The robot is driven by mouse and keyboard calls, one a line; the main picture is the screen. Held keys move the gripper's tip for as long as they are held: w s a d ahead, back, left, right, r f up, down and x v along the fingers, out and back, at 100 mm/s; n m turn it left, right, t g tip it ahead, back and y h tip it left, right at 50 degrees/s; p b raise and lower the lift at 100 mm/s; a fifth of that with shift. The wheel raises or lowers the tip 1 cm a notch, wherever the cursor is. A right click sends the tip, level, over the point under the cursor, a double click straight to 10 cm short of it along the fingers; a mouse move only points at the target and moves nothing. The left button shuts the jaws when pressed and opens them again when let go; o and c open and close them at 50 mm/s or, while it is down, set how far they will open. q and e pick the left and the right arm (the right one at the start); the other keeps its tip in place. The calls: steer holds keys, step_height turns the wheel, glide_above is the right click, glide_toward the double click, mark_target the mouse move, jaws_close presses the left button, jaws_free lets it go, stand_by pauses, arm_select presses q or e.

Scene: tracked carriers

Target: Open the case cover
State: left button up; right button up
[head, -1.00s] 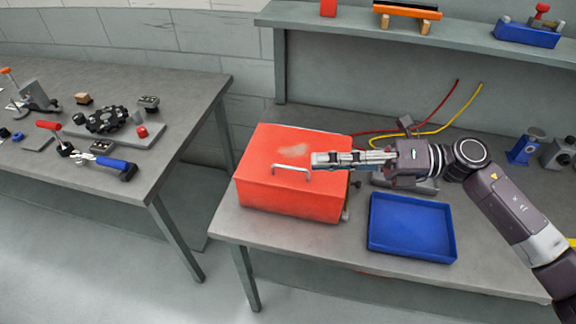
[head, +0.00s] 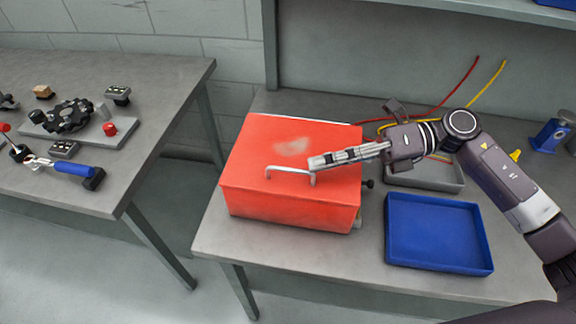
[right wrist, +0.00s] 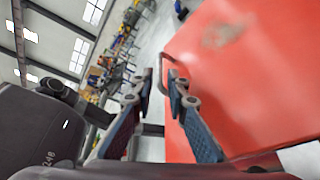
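The red case (head: 290,206) stands on the right-hand bench with its cover (head: 250,140) closed. A thin metal handle (head: 280,169) sits at the cover's front edge. My right gripper (head: 315,163) reaches in from the right, low over the cover, with its fingertips at the handle's right end. In the right wrist view its two fingers (right wrist: 160,80) are apart, and the handle (right wrist: 177,70) shows just beyond the tips, near the right finger. I cannot tell whether a finger touches it. My left gripper is not in view.
A blue tray (head: 438,262) lies right of the case, with a grey tray (head: 425,177) behind it. Red and yellow cables (head: 487,88) run up behind. The left bench (head: 95,195) holds tools and parts. A gap separates the benches.

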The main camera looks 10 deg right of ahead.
mark_target(288, 169)
steer(key=p+x, duration=0.1)
steer(key=x, duration=0.4)
steer(key=shift+a+p, duration=0.3)
steer(key=shift+p, duration=0.1)
steer(key=shift+a+f, duration=0.2)
steer(key=shift+a, duration=0.4)
jaws_close()
steer(key=shift+w+r, duration=0.1)
